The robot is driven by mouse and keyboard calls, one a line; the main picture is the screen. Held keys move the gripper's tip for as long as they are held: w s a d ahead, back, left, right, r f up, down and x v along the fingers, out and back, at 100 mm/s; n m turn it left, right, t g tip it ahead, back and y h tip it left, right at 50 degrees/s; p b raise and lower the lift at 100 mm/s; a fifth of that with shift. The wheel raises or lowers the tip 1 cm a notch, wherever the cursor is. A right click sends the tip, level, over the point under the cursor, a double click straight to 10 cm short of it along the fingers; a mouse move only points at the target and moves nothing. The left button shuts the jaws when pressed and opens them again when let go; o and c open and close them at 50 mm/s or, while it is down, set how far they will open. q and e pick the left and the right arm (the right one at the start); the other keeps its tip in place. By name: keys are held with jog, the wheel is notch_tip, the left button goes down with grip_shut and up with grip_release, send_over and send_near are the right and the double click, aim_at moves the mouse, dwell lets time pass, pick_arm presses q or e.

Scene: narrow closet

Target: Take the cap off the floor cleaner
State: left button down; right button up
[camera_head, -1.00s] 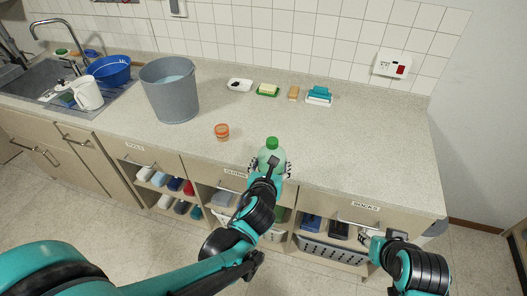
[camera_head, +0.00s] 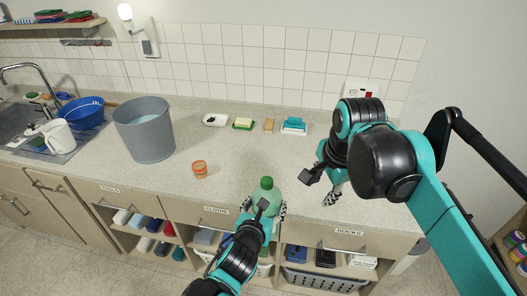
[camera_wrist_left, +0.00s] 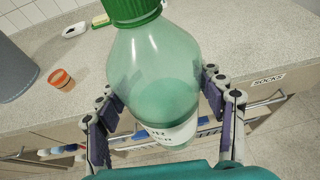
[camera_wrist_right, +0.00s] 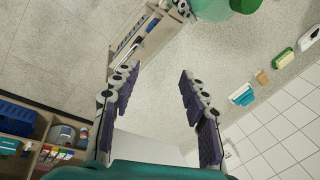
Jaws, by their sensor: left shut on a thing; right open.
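The floor cleaner (camera_head: 265,196) is a translucent green bottle with a green cap (camera_head: 267,183) on top. My left gripper (camera_head: 264,208) is shut around its body at the counter's front edge. The left wrist view shows the bottle (camera_wrist_left: 155,75) between the fingers, with the cap (camera_wrist_left: 133,10) partly cut off at the top. A white label shows low on the bottle. My right gripper (camera_head: 322,190) is open and empty, to the right of the bottle over the counter. The right wrist view shows its fingers (camera_wrist_right: 160,90) apart, with part of green at the top.
A soap dish (camera_head: 215,120), sponges (camera_head: 244,124) and a blue brush (camera_head: 293,125) lie along the back. The counter between is clear. Open shelves (camera_head: 150,232) are below.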

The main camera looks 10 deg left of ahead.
jog(key=w+a+r+m+g, duration=0.2)
jog(key=w+a+r+m, duration=0.2)
jog(key=a+m, duration=0.3)
jog(key=m+g, duration=0.1)
jog(key=m, duration=0.2)
send_near(263, 179)
jog(key=shift+w+d+f+h, duration=0.15)
jog(key=shift+w+f+h, duration=0.1)
jog(key=shift+f+h, duration=0.2)
jog(key=shift+a+m, duration=0.5)
jog(key=shift+a, duration=0.05)
jog(key=shift+s+f, duration=0.1)
jog(key=shift+f, duration=3.85)
grip_shut()
